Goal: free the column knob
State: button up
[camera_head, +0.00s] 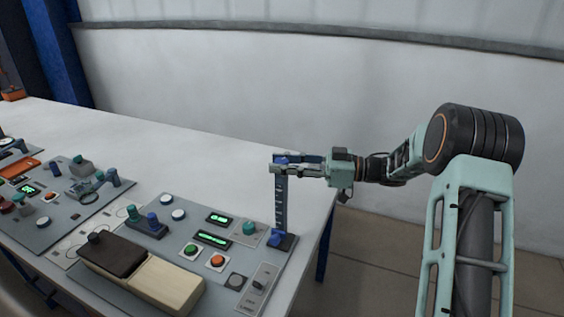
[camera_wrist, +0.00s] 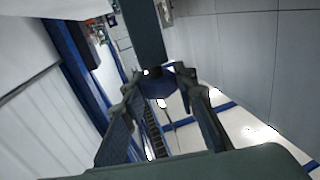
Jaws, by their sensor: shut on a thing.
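A dark upright column (camera_head: 281,206) with light scale marks stands on the right end of the near control panel. A blue knob (camera_head: 281,159) sits near its top, and a blue part (camera_head: 276,238) is at its foot. My gripper (camera_head: 284,166) reaches in from the right and is shut at the column top, on the blue knob. In the wrist view the two fingers of my gripper (camera_wrist: 165,88) stand on either side of a blue faceted knob (camera_wrist: 178,80). The fingers partly hide the knob, so its exact position on the column cannot be told.
The near panel (camera_head: 120,278) carries green displays (camera_head: 213,239), several buttons, a slide switch (camera_head: 259,285) and a brown and cream box (camera_head: 142,270). Another panel (camera_head: 55,207) lies to the left. The white table (camera_head: 190,150) is clear behind them. A pale wall (camera_head: 250,80) stands at the back.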

jog(key=shift+d, duration=0.1)
dwell(0.3)
jog(key=o, duration=1.2)
jog(key=d, duration=0.8)
jog(key=s+d, duration=0.1)
jog(key=d, duration=0.3)
